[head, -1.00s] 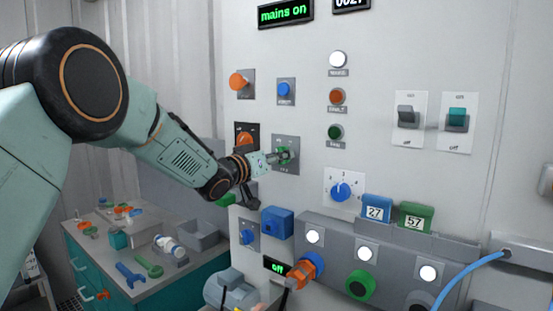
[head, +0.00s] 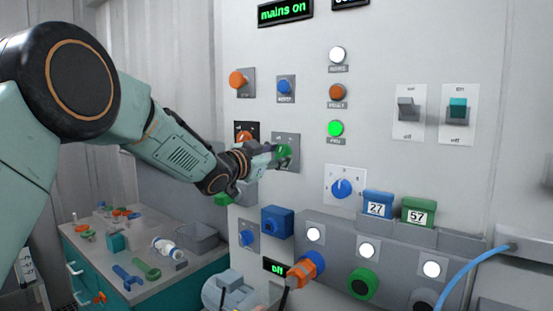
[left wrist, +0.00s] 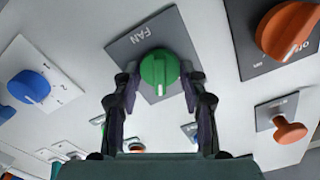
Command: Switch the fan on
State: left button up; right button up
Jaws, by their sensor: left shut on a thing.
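The green fan knob (head: 286,150) sits on a grey plate (head: 292,138) on the wall panel. In the left wrist view the plate reads FAN, and the round green knob (left wrist: 159,66) has a pale pointer mark. My left gripper (head: 281,153) is shut on this knob, with one finger on each side in the left wrist view (left wrist: 161,76). The fingers partly hide the knob in the head view. A round green lamp (head: 335,128) to the right of the knob is brightly lit.
An orange rotary knob (head: 243,132) is close to the left of my gripper. A blue dial (head: 341,188) lies lower right. Two rocker switches (head: 408,108) (head: 458,108) are at right. A display (head: 285,11) reads "mains on". A bench (head: 200,270) with tools stands lower left.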

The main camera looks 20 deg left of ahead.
pick_arm(q)
jog(key=shift+m, duration=0.3)
dwell(0.4)
jog(key=o, duration=1.2)
jog(key=shift+c, duration=0.2)
jog(key=v, duration=1.2)
